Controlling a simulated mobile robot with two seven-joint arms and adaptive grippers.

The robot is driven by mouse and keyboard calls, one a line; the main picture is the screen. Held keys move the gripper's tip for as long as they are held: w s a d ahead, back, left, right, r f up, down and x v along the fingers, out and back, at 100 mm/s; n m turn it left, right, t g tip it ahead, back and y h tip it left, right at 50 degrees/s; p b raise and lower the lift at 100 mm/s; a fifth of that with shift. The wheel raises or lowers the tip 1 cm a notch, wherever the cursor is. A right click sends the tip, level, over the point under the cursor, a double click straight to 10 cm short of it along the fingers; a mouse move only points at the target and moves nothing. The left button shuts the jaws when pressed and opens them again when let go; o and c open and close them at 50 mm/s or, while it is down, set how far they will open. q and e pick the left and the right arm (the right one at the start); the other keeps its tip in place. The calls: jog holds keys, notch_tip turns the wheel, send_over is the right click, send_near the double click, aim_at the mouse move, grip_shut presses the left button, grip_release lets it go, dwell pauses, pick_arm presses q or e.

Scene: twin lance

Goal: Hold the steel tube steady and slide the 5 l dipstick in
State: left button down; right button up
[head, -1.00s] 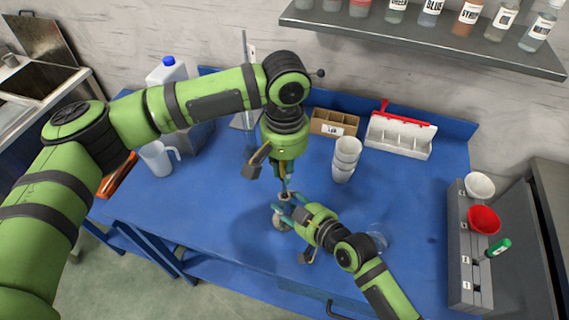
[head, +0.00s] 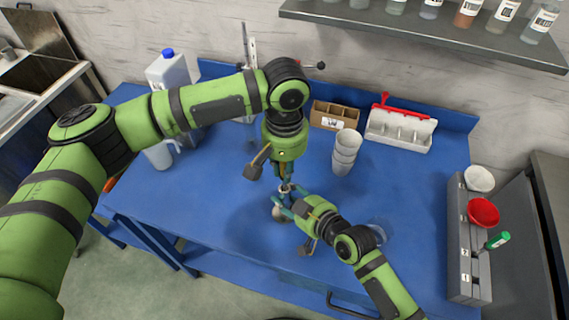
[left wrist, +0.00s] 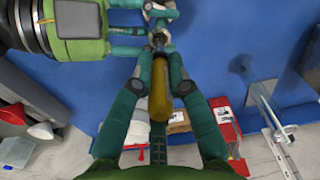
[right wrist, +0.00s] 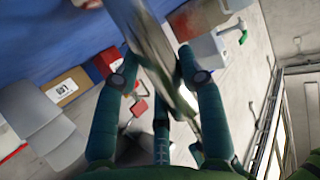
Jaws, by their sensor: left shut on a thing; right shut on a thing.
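My left gripper (head: 285,181) points down above the front middle of the blue table. In the left wrist view it (left wrist: 160,62) is shut on the yellow-brown handle of the dipstick (left wrist: 159,95), whose thin dark rod runs toward the steel tube's mouth. My right gripper (head: 283,201) comes in from the lower right, directly below the left, shut on the steel tube (head: 285,188). In the right wrist view the tube (right wrist: 150,42) passes between the fingers as a large shiny cylinder. The rod's lower part is hidden; it appears to be inside the tube.
Stacked white cups (head: 345,152) stand right of the grippers. Behind are a brown divided box (head: 335,115) and a white tray (head: 402,128). A blue-capped jug (head: 170,70) stands back left. A grey rack (head: 466,250) lines the right edge. A shelf (head: 430,36) overhangs the back.

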pick_arm(q)
jog(key=shift+f, duration=2.2)
jog(key=c, duration=1.1)
grip_release()
notch_tip(320, 180, up, 12)
pick_arm(e)
jog(key=o, duration=1.3)
